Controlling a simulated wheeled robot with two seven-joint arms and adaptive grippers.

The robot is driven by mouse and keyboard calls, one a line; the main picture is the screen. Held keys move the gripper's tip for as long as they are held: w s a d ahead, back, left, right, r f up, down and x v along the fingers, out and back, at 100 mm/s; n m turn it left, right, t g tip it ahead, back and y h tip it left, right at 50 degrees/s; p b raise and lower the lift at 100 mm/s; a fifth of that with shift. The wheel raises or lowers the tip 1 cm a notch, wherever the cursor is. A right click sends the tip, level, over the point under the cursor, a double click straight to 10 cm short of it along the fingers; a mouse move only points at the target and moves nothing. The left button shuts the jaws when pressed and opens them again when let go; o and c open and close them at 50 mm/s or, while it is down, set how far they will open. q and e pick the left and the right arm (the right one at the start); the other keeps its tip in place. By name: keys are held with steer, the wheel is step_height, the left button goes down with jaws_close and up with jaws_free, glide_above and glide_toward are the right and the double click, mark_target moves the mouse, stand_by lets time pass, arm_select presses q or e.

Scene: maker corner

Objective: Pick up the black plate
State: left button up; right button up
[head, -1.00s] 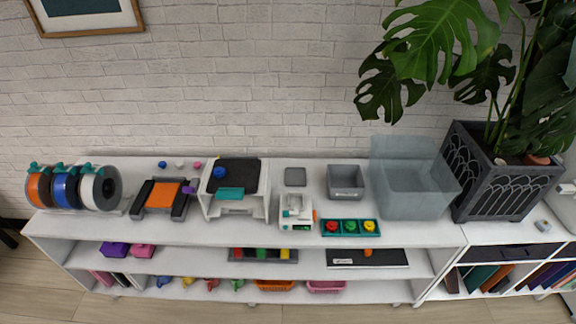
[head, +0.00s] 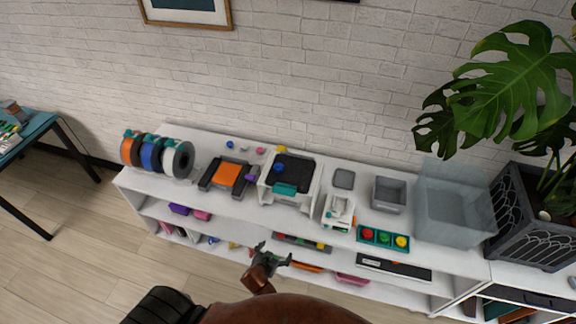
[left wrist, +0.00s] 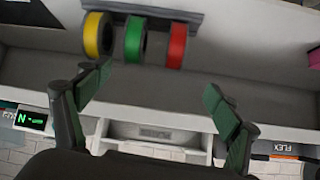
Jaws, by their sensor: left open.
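A black plate (head: 293,168) with rounded corners lies flat on top of a white stand (head: 268,191) on the shelf unit's top. A blue ball shape and a teal block show at its front. A second flat black panel (head: 393,268) with a pale label lies on the middle shelf at the right; I cannot tell which one the task means. My left gripper (head: 273,254) is open and empty in front of the middle shelf, below and apart from the stand. Its spread fingers (left wrist: 157,84) also show in the left wrist view. My right gripper is out of view.
A rack (head: 300,243) with red, green and yellow spools is on the middle shelf, close to my left gripper. An orange-black tray (head: 228,175), a white device (head: 338,211), a grey bin (head: 388,194) and a clear bin (head: 450,205) stand on top. A plant stands at right.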

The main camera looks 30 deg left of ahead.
mark_target(283, 191)
arm_select(q)
steer(key=shift+o, duration=0.7)
steer(key=w+a+r+n+t+p, duration=0.1)
steer(key=w+r+p, duration=0.2)
steer(key=r, duration=1)
steer(key=w+a+r+t+y+p, duration=0.1)
steer(key=w+r+t+p, duration=0.1)
steer(key=r, duration=1.2)
steer(key=shift+w+r+n+p, duration=0.2)
steer(key=shift+w+n+p, duration=0.25)
steer(key=shift+w, duration=0.5)
steer(key=x, duration=0.4)
steer(key=p+x, duration=0.1)
steer(key=x, duration=0.2)
steer(key=shift+w+a+r, duration=0.1)
steer(key=shift+a+r, duration=0.15)
steer(key=shift+a, duration=0.05)
steer(key=shift+w+a+f, duration=0.1)
steer(key=shift+w+f, duration=0.1)
steer(key=shift+w, duration=0.1)
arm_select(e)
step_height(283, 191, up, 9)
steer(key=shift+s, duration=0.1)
